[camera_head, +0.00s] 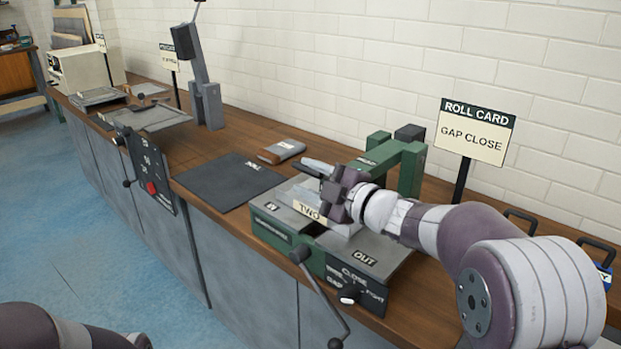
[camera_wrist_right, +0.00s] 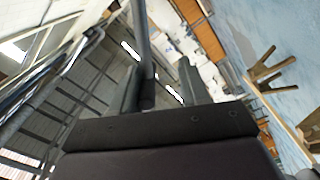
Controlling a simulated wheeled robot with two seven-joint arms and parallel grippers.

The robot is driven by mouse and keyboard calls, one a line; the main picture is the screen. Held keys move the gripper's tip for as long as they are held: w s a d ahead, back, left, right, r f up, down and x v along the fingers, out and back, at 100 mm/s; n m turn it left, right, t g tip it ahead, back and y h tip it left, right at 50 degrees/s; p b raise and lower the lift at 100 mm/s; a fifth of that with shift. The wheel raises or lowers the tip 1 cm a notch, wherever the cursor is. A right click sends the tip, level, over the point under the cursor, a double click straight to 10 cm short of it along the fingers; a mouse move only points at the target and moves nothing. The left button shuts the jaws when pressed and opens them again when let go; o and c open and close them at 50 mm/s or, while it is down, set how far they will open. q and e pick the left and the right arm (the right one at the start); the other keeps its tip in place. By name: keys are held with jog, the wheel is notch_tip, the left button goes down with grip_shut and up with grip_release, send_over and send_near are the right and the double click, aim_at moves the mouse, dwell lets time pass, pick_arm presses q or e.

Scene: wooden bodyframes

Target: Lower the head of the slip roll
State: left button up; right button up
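The slip roll (camera_head: 285,232) is a green machine on the wooden bench, with a grey top marked IN, OUT and TWO and a green upright frame (camera_head: 411,172) behind. Its front panel has a CLOSE/GAP label and a knob (camera_head: 350,293). A crank (camera_head: 318,287) hangs at its front. My right gripper (camera_head: 328,186) is above the grey top, pointing left, and hides part of the rolls. In the right wrist view its two fingers (camera_wrist_right: 160,88) stand apart, with a dark rod (camera_wrist_right: 143,50) between them; contact is unclear. Only part of my left arm shows, at lower left.
A ROLL CARD sign (camera_head: 474,130) reading GAP CLOSE stands behind the machine. A black mat (camera_head: 228,182) and a small block (camera_head: 282,151) lie to its left. Other machines (camera_head: 205,95) stand further left. The floor (camera_head: 75,215) before the bench is clear.

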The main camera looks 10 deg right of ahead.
jog(key=shift+s+d, duration=0.2)
jog(key=shift+d, duration=0.05)
jog(key=v, duration=1.2)
